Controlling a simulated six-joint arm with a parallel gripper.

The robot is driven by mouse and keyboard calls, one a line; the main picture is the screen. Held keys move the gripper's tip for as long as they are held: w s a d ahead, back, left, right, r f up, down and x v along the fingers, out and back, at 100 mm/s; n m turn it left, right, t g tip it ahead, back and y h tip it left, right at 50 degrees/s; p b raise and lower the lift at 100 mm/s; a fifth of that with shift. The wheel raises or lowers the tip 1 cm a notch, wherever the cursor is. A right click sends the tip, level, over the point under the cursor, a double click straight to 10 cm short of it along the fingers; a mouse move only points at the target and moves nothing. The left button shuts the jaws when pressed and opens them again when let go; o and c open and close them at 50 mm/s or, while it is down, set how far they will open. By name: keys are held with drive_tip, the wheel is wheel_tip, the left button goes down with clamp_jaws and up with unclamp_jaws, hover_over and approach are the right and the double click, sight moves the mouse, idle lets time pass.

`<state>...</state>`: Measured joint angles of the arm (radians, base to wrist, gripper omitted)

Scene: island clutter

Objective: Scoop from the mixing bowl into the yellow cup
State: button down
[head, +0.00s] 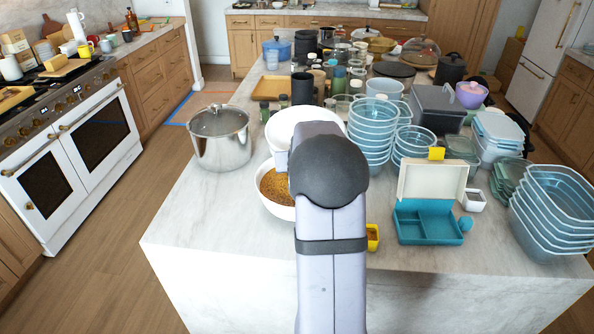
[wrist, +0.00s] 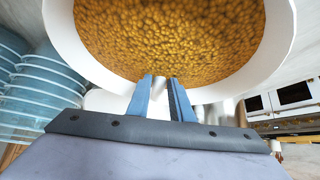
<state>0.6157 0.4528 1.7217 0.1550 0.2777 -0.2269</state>
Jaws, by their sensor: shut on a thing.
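The white mixing bowl (head: 272,206) stands on the island, holding brown-gold grains (head: 272,186); my arm covers its right side. In the wrist view the bowl (wrist: 62,32) fills the top, with the grains (wrist: 165,40) in it. My gripper (wrist: 161,80) is at the bowl's near rim in that view. Its blue fingers are shut on a small pale thing, perhaps a scoop handle; its shape is mostly hidden. In the head view my arm hides the gripper. The yellow cup (head: 373,238) is just right of my arm, partly covered by it.
A steel pot (head: 219,138) stands left of the bowl, and another white bowl (head: 300,118) behind it. Blue container stacks (head: 372,130) and a teal lunch box (head: 428,222) stand to the right. The island's front left is clear.

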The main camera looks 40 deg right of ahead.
drive_tip(key=shift+r, duration=0.1)
drive_tip(key=shift+w+d+r+p, duration=0.2)
drive_tip(key=shift+w+r+p, duration=0.15)
drive_tip(key=shift+r+p, duration=0.75)
drive_tip(key=shift+w+d+r+p, duration=0.2)
drive_tip(key=shift+w+r+p, duration=0.15)
drive_tip(key=shift+r+p, duration=0.75)
drive_tip(key=shift+w+d+r+p, duration=0.2)
drive_tip(key=shift+w+r+p, duration=0.15)
drive_tip(key=shift+r+p, duration=0.75)
drive_tip(key=shift+r+p, duration=0.15)
drive_tip(key=shift+p, duration=0.45)
drive_tip(key=g+p, duration=0.1)
drive_tip(key=p, duration=0.1)
drive_tip(key=y+p, duration=0.1)
drive_tip(key=p, duration=0.2)
drive_tip(key=shift+w+d+f+g, duration=0.1)
drive_tip(key=shift+w+f+g, duration=0.05)
drive_tip(key=shift+f+g, duration=0.25)
drive_tip(key=g+p, duration=0.1)
drive_tip(key=p, duration=0.2)
drive_tip(key=shift+w+f+y+p, duration=0.1)
drive_tip(key=shift+f+y+p, duration=0.2)
drive_tip(key=shift+f+p, duration=0.1)
drive_tip(key=shift+f, duration=0.2)
drive_tip(key=shift+r+p, duration=0.25)
drive_tip(key=shift+p, duration=0.1)
drive_tip(key=shift+r+p, duration=0.35)
drive_tip(key=shift+r, duration=1.45)
